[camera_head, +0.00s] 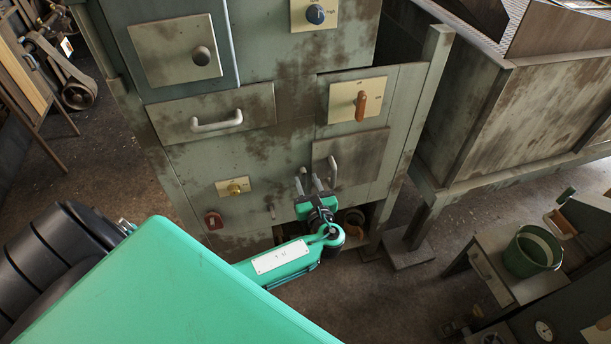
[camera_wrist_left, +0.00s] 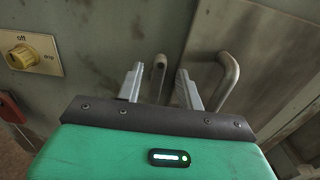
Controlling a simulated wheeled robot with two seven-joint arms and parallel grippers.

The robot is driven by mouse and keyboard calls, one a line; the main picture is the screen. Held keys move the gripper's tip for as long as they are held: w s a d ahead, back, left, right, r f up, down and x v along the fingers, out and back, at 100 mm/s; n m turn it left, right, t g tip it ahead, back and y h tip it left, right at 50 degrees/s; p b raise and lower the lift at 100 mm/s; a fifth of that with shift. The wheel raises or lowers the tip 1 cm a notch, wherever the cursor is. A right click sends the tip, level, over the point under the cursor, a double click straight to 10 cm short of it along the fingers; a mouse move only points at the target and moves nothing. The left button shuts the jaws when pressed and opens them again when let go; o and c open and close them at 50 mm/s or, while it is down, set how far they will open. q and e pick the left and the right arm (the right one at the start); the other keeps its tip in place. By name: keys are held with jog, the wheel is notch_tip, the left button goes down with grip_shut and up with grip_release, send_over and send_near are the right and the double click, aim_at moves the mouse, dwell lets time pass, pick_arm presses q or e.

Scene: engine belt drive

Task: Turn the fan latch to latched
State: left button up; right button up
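A small grey lever (camera_wrist_left: 158,76) stands out from the cabinet front beside a small door (camera_head: 362,155) with a bent grey handle (camera_wrist_left: 229,80). No label I can read names the fan latch; this lever looks most like it. My left gripper (camera_wrist_left: 160,88) is open, with the lever between its two fingers and gaps showing on both sides. In the head view the left gripper (camera_head: 308,186) is at the low front of the cabinet, just left of the door handle (camera_head: 332,170). I cannot tell how deep the lever sits between the fingers. My right gripper is not in view.
A yellow knob (camera_head: 235,188) marked off and a red part (camera_head: 213,220) are left of the gripper. A green bucket (camera_head: 532,251) stands at right.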

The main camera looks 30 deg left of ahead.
aim_at(303, 177)
pick_arm(q)
jog(key=shift+x, duration=1.15)
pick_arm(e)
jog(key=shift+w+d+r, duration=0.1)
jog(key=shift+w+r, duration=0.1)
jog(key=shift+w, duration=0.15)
pick_arm(q)
grip_shut()
